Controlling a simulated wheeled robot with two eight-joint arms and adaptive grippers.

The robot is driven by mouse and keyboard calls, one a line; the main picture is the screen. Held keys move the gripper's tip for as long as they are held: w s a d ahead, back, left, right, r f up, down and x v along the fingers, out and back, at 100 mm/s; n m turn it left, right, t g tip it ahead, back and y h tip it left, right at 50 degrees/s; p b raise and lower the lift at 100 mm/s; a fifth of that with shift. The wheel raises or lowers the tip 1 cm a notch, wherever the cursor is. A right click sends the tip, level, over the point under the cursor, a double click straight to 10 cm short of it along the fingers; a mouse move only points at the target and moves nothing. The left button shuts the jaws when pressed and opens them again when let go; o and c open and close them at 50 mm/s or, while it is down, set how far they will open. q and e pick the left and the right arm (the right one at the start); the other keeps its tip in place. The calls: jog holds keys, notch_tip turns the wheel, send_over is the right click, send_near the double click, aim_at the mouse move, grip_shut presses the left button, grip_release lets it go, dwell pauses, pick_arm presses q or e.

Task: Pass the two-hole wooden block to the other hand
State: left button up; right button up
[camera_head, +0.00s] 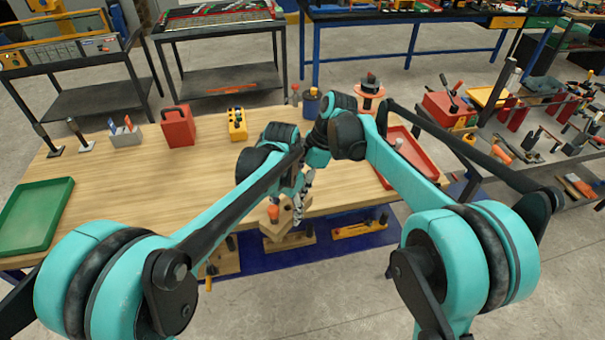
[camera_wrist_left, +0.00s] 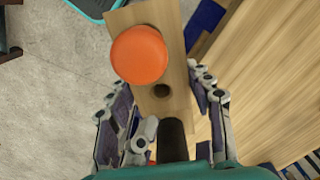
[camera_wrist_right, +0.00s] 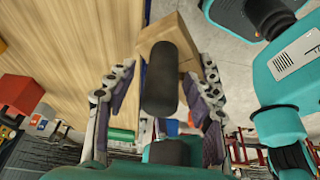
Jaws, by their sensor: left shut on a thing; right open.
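The pale wooden block (camera_head: 287,214) is held in front of the table's near edge, with an orange round knob (camera_head: 273,211) on it. In the left wrist view the block (camera_wrist_left: 169,112) shows one open hole beside the orange knob (camera_wrist_left: 139,54). My left gripper (camera_head: 300,196) is shut on the block, fingers on either side. In the right wrist view the block (camera_wrist_right: 182,40) is ahead of my right gripper (camera_wrist_right: 160,88), whose fingers are spread. A dark cylinder (camera_wrist_right: 159,80) shows between those fingers; whether they touch anything is unclear. In the head view, the arms mostly hide the right gripper.
A green tray (camera_head: 36,214) lies at the table's left, a red tray (camera_head: 422,160) at its right. A red container (camera_head: 178,128) and yellow box (camera_head: 237,124) stand at the back. Wooden pieces (camera_head: 290,238) sit below the near edge. The left-middle tabletop is clear.

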jog(key=shift+a+f, duration=0.1)
jog(key=shift+f, duration=0.15)
grip_shut()
pick_arm(q)
jog(key=o, duration=1.4)
jog(key=shift+r, duration=0.1)
